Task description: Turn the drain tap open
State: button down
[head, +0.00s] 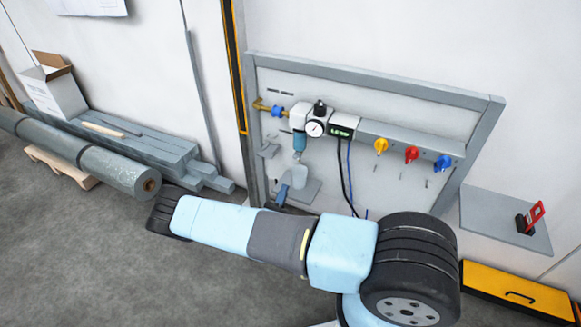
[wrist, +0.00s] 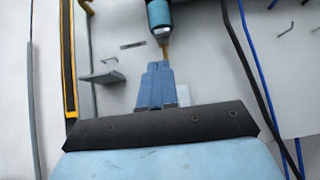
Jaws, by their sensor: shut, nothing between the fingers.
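The drain tap (wrist: 165,50) is a small brass-coloured piece under the blue filter bowl (wrist: 159,13) in the wrist view. In the head view the bowl (head: 299,142) hangs from the air unit on the wall panel, with the tap (head: 297,157) small beneath it. My gripper (wrist: 157,65) has its blue fingers together, pointing up, with the tips just below the tap. I cannot tell whether they touch it. In the head view my gripper (head: 284,190) is low in front of the panel, beside a pale cup (head: 300,176).
A pressure gauge (head: 314,128) and a digital display (head: 343,131) sit above. Black and blue hoses hang to the right. Yellow (head: 381,146), red (head: 411,153) and blue (head: 444,162) knobs line the panel. A small bracket (wrist: 102,78) stands left of my fingers.

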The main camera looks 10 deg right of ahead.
aim_at(297, 156)
jog(key=w+d+r+t+y, duration=0.1)
jog(key=w+d+r, duration=0.3)
jog(key=w+r, duration=0.1)
jog(key=shift+w+r+n, duration=0.3)
jog(key=shift+r+n, duration=0.1)
jog(key=shift+r, duration=0.35)
jog(key=shift+d+m+g+h, duration=0.2)
jog(key=shift+m+g+h, duration=0.1)
jog(key=shift+m+h, duration=0.15)
